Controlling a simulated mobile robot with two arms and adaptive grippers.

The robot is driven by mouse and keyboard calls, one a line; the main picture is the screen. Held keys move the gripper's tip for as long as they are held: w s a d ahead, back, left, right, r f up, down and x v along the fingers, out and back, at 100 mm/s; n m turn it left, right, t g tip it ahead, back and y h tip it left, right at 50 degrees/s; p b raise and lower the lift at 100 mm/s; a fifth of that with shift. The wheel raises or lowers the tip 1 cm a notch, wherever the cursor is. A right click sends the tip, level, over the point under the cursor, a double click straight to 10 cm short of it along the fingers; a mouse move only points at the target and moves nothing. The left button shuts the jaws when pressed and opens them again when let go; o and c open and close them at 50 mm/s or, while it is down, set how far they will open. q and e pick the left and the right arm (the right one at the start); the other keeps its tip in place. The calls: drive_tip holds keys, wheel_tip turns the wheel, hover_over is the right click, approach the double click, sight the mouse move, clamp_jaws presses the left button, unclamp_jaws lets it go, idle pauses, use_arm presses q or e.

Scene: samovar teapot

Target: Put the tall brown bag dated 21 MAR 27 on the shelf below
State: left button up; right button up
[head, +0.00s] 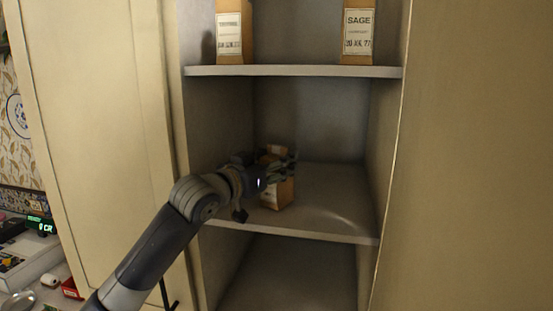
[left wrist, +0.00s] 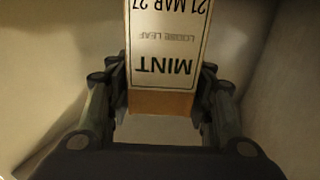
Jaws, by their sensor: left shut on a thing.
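The tall brown bag (head: 277,192) stands upright at the left part of the middle shelf (head: 335,205), below the upper shelf. My left gripper (head: 279,171) reaches in from the left and is shut on the bag's sides, partly hiding it. In the left wrist view the bag's white label (left wrist: 165,45) appears upside down and reads MINT, LOOSE LEAF, 21 MAR 27, between both fingers (left wrist: 163,100). The bag's base looks to be at the shelf surface; I cannot tell whether it touches. My right gripper is not in view.
Two brown bags stand on the upper shelf (head: 290,71): one at left (head: 233,35) and one labelled SAGE, 20 JUL 27 (head: 358,32), at right. The middle shelf is free to the right. Cupboard walls close in on both sides. A lower compartment (head: 290,275) looks empty.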

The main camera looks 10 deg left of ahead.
use_arm(q)
drive_tip(key=o, duration=1.2)
drive_tip(key=shift+f, duration=0.1)
drive_tip(key=shift+c, duration=0.2)
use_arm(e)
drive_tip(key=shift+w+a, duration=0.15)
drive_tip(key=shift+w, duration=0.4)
use_arm(q)
drive_tip(key=shift+s, duration=0.15)
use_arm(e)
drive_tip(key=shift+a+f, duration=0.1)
use_arm(q)
drive_tip(key=b+v, duration=0.5)
drive_tip(key=v, duration=0.6)
drive_tip(key=shift+s+a, duration=0.15)
drive_tip(key=shift+s, duration=0.2)
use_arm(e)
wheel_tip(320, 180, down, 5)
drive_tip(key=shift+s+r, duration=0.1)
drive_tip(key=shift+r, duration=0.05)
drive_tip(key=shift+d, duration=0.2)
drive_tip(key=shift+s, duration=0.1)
